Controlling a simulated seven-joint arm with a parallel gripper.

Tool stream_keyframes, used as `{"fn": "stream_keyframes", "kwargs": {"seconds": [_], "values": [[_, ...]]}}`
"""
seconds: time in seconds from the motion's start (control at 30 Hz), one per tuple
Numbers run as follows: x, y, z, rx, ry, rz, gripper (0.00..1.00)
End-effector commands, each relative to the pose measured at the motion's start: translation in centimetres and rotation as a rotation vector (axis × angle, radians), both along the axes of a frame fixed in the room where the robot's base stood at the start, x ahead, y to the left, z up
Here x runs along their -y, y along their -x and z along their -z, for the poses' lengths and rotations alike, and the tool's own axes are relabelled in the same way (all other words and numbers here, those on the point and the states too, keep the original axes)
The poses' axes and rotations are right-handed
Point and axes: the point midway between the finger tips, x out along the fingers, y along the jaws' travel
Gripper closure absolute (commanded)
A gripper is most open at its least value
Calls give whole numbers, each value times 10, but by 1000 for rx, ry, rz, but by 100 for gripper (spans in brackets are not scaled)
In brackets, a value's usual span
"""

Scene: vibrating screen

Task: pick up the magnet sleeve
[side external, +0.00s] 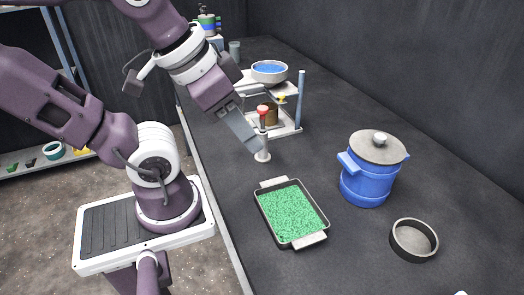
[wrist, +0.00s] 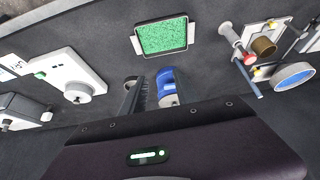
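What looks like the magnet sleeve (side external: 262,155) is a slim pale cylinder with a red knob on top. It stands upright on the dark counter in the side view, in front of the sieve stand. In the wrist view the magnet sleeve (wrist: 229,33) lies at the upper right, away from the fingers. My gripper (side external: 256,146) points down beside it, overlapping close to it in the side view; I cannot tell whether they touch. In the wrist view my gripper (wrist: 143,92) shows fingers at the centre, with no sleeve between them. Their exact gap is unclear.
A tray of green granules (side external: 291,213) lies in front. A blue lidded pot (side external: 366,185) and a shallow dark bowl (side external: 413,240) stand to the right. The sieve stand (side external: 301,100) rises behind the sleeve. White equipment (wrist: 75,75) is at the left in the wrist view.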

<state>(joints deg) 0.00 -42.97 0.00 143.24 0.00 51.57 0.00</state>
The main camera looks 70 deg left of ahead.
Motion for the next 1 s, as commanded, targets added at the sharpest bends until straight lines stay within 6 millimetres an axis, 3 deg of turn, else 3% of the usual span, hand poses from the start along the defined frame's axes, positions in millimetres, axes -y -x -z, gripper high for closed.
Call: {"fn": "stream_keyframes", "kwargs": {"seconds": [0.27, 0.33, 0.37, 0.67, 0.77, 0.83, 0.93, 1.0], "values": [[0, 0, 0, 0, 0, 0, 64], [0, 0, 0, 0, 0, 0, 50], [0, 0, 0, 0, 0, 0, 48], [-2, -2, 0, -7, -10, 6, 48], [-16, -22, 2, -68, -87, 61, 48], [-38, -49, 8, -153, -184, 148, 48], [-81, -91, 31, -314, -324, 324, 48], [-115, -116, 56, -435, -400, 470, 48]]}}
